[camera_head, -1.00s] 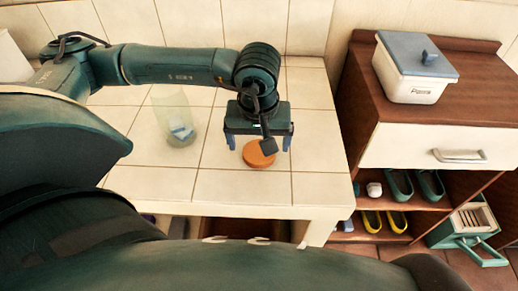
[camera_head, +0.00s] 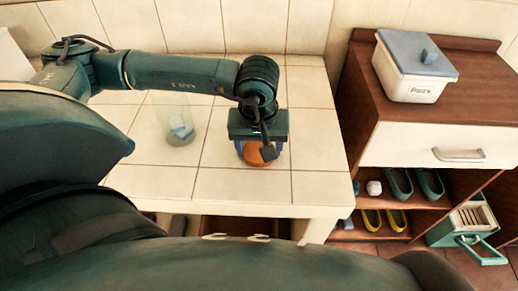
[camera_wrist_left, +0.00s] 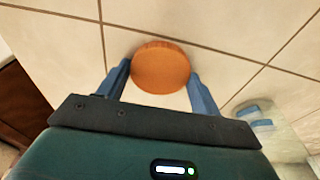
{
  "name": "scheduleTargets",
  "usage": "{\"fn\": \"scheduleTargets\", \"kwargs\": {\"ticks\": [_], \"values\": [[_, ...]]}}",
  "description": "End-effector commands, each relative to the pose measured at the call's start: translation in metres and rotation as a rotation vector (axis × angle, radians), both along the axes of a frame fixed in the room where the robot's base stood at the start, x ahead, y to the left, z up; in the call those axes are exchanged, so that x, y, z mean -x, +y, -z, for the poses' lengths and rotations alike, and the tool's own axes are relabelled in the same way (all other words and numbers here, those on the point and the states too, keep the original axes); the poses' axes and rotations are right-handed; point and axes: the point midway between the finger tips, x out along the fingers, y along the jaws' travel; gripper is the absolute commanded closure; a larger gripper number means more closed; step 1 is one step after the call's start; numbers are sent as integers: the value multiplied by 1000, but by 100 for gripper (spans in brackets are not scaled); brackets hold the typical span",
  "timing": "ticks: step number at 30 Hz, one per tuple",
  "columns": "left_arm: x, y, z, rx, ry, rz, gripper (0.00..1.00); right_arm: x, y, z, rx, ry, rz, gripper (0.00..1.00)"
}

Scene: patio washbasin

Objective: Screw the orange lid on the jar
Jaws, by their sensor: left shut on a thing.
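The orange lid (camera_head: 258,155) is a round disc on the white tiled counter, seen from above. My left gripper (camera_head: 258,150) points down over it with its blue fingers shut on the lid's sides. In the left wrist view the lid (camera_wrist_left: 160,68) sits between the two fingertips (camera_wrist_left: 160,75). The clear jar (camera_head: 178,115) stands on the counter to the left of the gripper, with something blue and white inside. It also shows in part in the left wrist view (camera_wrist_left: 282,135). My right gripper is not in view.
The tiled counter (camera_head: 235,187) is clear around the lid and jar. A wooden cabinet (camera_head: 350,125) stands to the right, with a white box with a grey lid (camera_head: 410,85) on top and shoes (camera_head: 398,184) on its shelves. A tiled wall is behind.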

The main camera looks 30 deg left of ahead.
Motion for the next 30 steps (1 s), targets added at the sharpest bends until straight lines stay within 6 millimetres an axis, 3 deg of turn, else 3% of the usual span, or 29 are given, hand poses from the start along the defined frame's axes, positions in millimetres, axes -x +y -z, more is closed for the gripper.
{"fn": "scheduleTargets", "kwargs": {"ticks": [4,13,24,30], "values": [[0,0,0,0,0,0,56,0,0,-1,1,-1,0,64],[-1,0,-6,1,-3,-1,57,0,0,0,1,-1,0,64],[-1,-1,-75,2,-5,1,57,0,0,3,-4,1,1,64],[0,-1,-97,0,-1,0,57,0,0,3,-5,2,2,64]]}}
